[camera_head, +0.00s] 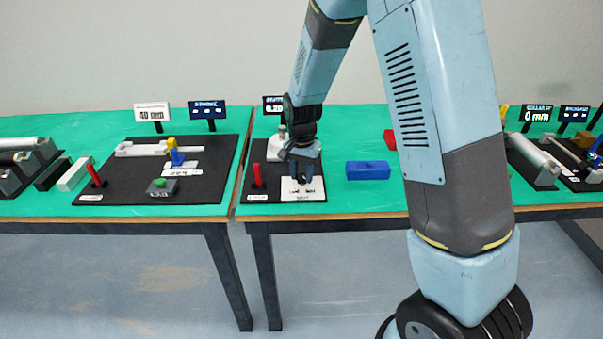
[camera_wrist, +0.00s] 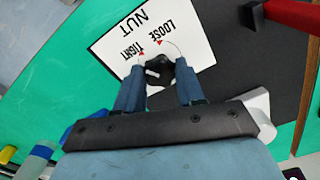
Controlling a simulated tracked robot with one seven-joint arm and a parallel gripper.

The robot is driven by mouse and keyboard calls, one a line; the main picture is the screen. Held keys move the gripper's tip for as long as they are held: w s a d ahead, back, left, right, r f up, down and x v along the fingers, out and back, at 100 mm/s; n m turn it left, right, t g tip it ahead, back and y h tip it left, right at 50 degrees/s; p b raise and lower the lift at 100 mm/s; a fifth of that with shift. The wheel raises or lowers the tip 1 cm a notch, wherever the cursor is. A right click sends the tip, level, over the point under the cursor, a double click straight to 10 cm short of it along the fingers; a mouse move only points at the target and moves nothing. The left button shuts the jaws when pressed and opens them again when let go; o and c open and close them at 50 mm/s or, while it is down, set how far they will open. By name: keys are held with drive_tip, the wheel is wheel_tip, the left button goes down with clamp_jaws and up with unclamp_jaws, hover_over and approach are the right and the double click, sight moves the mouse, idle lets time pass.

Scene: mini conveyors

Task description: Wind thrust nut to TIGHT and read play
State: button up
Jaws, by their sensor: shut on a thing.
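The thrust nut is a small black knob (camera_wrist: 160,74) with a white mark, seen in the wrist view. It sits at the edge of a white card (camera_wrist: 185,25) printed NUT, LOOSE and TIGHT, with red marks beside the words. My gripper (camera_wrist: 158,78) is shut on the knob, one blue finger on each side. In the head view my gripper (camera_head: 303,180) points down over the card (camera_head: 289,196) and hides the knob. A dark display (camera_head: 272,105) behind my arm reads about 0.20; its right side is partly covered. I cannot tell exactly where the white mark points.
A red lever (camera_head: 257,176) stands left of the card on the same black base. A blue block (camera_head: 368,171) lies to the right, with a red block (camera_head: 390,139) behind it. Green tabletop is clear around the blue block.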

sight(302, 176)
drive_tip(key=shift+w+r+m, duration=0.1)
drive_tip(key=shift+w+m, duration=0.1)
drive_tip(key=shift+m, duration=0.1)
drive_tip(key=o, duration=1)
drive_tip(key=shift+s, duration=0.15)
drive_tip(key=shift+o, duration=0.2)
wheel_tip(302, 176, up, 14)
drive_tip(key=shift+f, duration=0.25)
